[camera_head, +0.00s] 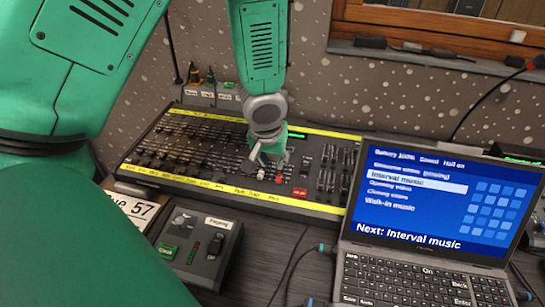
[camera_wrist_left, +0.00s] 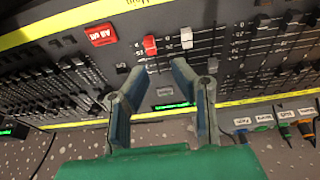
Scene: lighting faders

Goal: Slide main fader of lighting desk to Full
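The lighting desk (camera_head: 160,181) is a long dark board with rows of faders and yellow label strips. A red fader cap (camera_head: 278,179) shows near its front edge; its label is not readable. The wrist view shows this red cap (camera_wrist_left: 150,43) beside a white fader cap (camera_wrist_left: 187,37), each in a slot with scale marks. My left gripper (camera_head: 262,158) is over the desk just behind the red cap. In the wrist view its fingers (camera_wrist_left: 159,68) are apart with nothing between them, their tips close to the red and white faders. My right gripper is not in view.
A red "All off" button (camera_wrist_left: 101,35) is beside the faders. A laptop (camera_head: 430,205) stands right of the desk. Cables cross the table between box and laptop.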

